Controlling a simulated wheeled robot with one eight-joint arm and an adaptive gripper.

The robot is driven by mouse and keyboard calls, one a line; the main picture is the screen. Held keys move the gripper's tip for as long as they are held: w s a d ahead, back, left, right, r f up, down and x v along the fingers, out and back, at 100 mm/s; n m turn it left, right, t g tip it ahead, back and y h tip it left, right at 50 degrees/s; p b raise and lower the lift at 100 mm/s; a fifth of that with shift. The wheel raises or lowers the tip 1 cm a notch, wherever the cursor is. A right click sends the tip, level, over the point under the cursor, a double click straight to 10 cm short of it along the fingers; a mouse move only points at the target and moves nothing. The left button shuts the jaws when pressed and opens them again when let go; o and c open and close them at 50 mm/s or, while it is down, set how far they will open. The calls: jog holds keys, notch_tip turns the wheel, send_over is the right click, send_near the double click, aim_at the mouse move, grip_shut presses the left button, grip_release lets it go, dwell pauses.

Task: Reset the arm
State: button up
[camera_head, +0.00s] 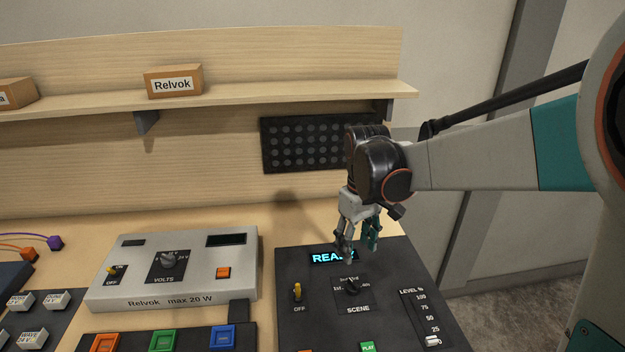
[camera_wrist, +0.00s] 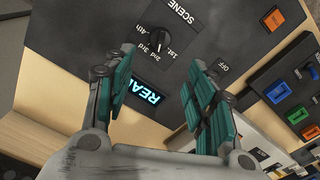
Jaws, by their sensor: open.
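My gripper (camera_head: 357,246) hangs above the far part of the dark console (camera_head: 400,262), its fingers pointing down. In the wrist view my gripper (camera_wrist: 160,95) has its two teal-padded fingers apart with nothing between them. The console's lit display (camera_head: 334,257) reads "READY", partly covered by a finger in the head view. The SCENE knob (camera_head: 352,287) lies in front of the gripper, and it also shows beyond the fingertips in the wrist view (camera_wrist: 158,40). The fingers appear clear of the knob.
The grey Relvok power unit (camera_head: 135,270) stands left of the console. A yellow switch (camera_head: 297,291), a green PLAY button (camera_head: 367,347) and a LEVEL slider (camera_head: 432,341) are on the console. Behind are a black perforated panel (camera_head: 300,145) and a shelf (camera_head: 240,95) with a Relvok box (camera_head: 173,82).

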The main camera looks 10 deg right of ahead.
jog(key=s+r+m+t+b, duration=0.1)
jog(key=s+r+m+t, duration=0.1)
jog(key=s, duration=0.7)
jog(key=s+r+m+t, duration=0.1)
jog(key=s+m+t, duration=0.1)
jog(key=s+t, duration=0.3)
jog(key=s, duration=0.4)
jog(key=shift+r+m+b, duration=0.3)
jog(key=shift+r+b, duration=0.05)
jog(key=shift+b, duration=0.05)
dwell(1.1)
